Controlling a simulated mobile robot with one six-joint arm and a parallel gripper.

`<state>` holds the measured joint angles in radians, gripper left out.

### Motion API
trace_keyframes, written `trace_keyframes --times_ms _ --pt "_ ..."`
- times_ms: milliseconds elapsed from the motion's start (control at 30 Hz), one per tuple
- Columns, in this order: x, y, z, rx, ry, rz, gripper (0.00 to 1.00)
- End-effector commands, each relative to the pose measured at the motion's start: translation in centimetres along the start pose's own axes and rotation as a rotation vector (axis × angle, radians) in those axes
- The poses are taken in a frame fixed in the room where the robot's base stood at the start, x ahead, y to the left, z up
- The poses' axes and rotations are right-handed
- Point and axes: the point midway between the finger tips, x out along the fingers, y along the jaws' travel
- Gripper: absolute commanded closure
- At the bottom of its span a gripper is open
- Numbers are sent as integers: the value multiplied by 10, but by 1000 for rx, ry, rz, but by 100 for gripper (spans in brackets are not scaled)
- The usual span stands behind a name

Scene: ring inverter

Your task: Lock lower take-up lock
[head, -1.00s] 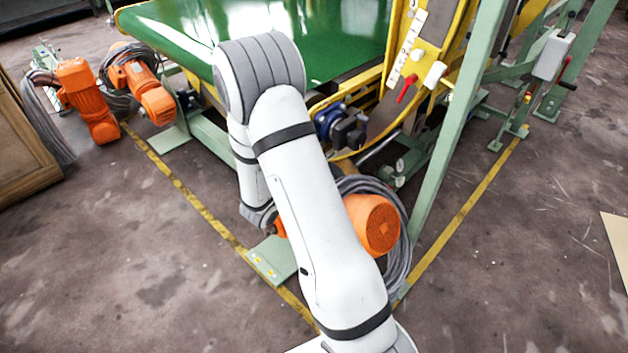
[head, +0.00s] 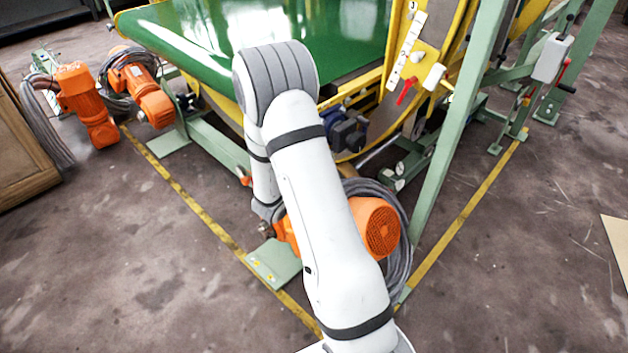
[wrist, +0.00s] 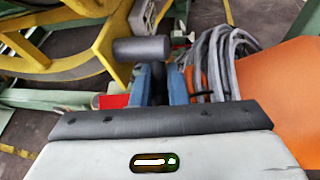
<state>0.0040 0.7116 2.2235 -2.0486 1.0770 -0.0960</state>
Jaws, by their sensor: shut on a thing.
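In the wrist view my gripper (wrist: 160,90) has two blue fingers closed around a narrow dark part (wrist: 158,80). A dark grey cylinder (wrist: 142,48) lies crosswise just beyond the fingertips. A small red part (wrist: 113,101) sits left of the fingers. In the head view my arm hides the gripper and the held part.
An orange motor (head: 376,228) with coiled grey cables (head: 402,262) stands close right of my arm. The green belt (head: 340,25), yellow frame (head: 428,50) and a green post (head: 462,115) are near. A red lever (head: 407,90) is on the frame.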

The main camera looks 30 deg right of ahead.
Motion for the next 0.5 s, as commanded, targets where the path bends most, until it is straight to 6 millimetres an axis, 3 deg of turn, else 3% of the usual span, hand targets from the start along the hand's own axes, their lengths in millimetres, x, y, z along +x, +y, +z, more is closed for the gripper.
trace_keyframes --times_ms 500 --pt "4 -1 -6 -17 -82 3 100"
